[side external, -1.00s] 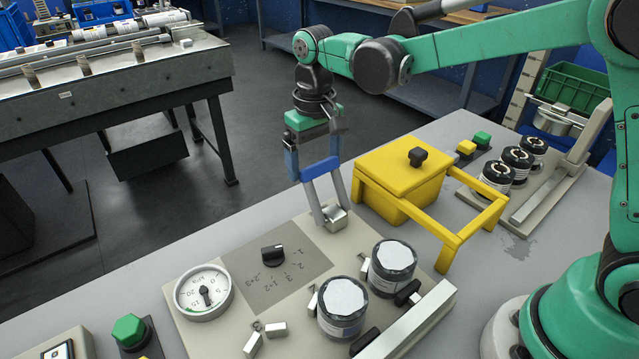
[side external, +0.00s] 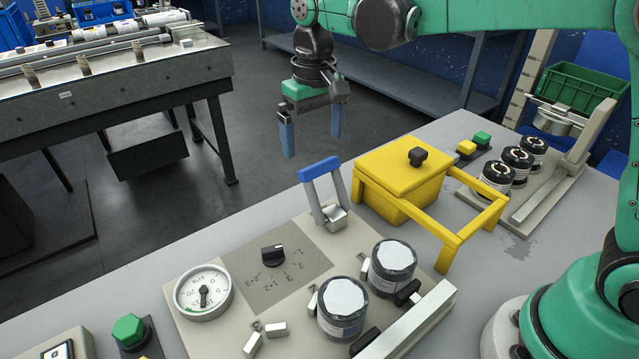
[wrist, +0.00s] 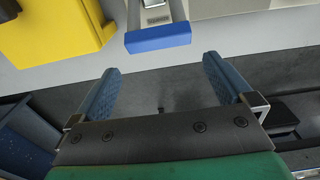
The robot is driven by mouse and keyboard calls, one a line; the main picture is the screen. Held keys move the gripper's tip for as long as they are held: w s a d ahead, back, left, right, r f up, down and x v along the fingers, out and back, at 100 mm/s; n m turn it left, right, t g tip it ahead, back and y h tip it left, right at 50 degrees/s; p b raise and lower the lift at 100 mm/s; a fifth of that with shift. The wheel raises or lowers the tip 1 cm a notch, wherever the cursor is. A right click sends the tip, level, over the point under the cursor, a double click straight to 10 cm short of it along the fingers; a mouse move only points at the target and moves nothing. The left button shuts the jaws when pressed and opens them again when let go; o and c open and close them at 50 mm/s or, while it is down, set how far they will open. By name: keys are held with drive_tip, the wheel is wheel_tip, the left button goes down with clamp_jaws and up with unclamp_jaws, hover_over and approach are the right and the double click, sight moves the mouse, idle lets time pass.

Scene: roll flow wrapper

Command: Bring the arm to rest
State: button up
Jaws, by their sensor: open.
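My gripper (side external: 313,135) is open and empty, in the air above and a little beyond the blue-handled lever at the far edge of the panel. Its two blue fingers point down, with a clear gap between them. In the wrist view the fingers of my gripper (wrist: 163,85) are spread, with only grey floor between them. The lever's blue handle (side external: 319,168) stands up on grey arms from a metal block on the panel. The handle also shows in the wrist view (wrist: 158,38), apart from the fingers.
A yellow box with a black knob (side external: 400,173) stands right of the lever. The panel (side external: 310,237) carries a gauge (side external: 203,292), a dial (side external: 273,255) and two dark jars with white tops. A roller table (side external: 110,92) stands at the left. The air around my gripper is clear.

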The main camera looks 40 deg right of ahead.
drive_tip(key=shift+r, duration=0.65)
drive_tip(key=shift+s+d, duration=0.1)
drive_tip(key=shift+s+d+r, duration=0.2)
drive_tip(key=shift+s, duration=0.05)
drive_tip(key=s+d+f+t, duration=0.2)
drive_tip(key=s+d+t, duration=0.4)
drive_tip(key=s, duration=0.5)
drive_tip(key=shift+s+f+t, duration=0.15)
drive_tip(key=shift+f+t, duration=0.1)
drive_tip(key=shift+t, duration=0.25)
drive_tip(key=shift+c, duration=0.2)
idle(2.1)
